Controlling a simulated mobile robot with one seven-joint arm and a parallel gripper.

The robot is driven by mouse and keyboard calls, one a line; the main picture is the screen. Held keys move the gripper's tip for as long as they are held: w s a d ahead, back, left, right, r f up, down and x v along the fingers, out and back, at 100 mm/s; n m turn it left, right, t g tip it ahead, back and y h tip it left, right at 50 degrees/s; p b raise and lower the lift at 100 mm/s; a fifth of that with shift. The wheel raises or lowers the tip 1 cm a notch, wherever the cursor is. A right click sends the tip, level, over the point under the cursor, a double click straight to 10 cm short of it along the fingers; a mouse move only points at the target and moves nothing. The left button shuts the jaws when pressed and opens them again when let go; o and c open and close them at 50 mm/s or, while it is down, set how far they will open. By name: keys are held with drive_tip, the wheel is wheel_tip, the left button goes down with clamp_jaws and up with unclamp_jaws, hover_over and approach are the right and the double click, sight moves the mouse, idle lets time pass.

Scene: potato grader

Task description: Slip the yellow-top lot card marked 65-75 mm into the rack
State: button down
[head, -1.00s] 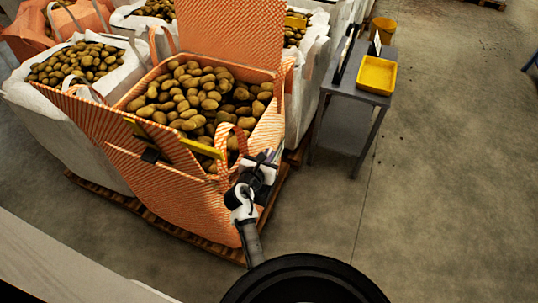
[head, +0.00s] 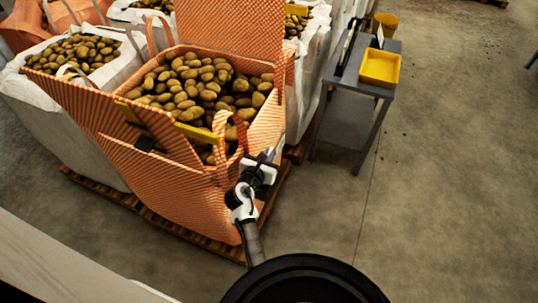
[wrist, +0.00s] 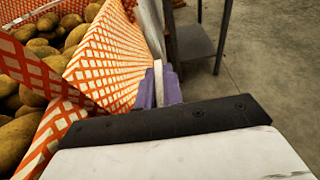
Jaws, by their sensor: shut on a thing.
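My gripper (head: 268,158) is beside the near right corner of the orange-striped potato bag. In the wrist view its purple fingers (wrist: 160,90) are shut on a thin pale card (wrist: 158,80), seen edge-on. The card's yellow top and its 65-75 mm marking cannot be made out. A slim dark upright piece (head: 347,50) stands on the grey side table, with a small white piece (head: 380,36) near it. I cannot tell whether either belongs to the rack.
The open striped bag (head: 175,195), full of potatoes, stands on a pallet close to my gripper, with yellow bars (head: 198,133) across it. The grey table (head: 350,80) holds a yellow tray (head: 380,68). The floor to the right is clear.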

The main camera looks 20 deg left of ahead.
wheel_tip(320, 180, down, 7)
drive_tip(key=b, duration=0.4)
drive_tip(key=shift+a+f, duration=0.15)
drive_tip(key=shift+a, duration=0.3)
drive_tip(key=shift+s, duration=0.1)
drive_tip(key=c, duration=1.5)
unclamp_jaws()
drive_tip(key=shift+o, duration=0.2)
drive_tip(key=shift+s, duration=0.15)
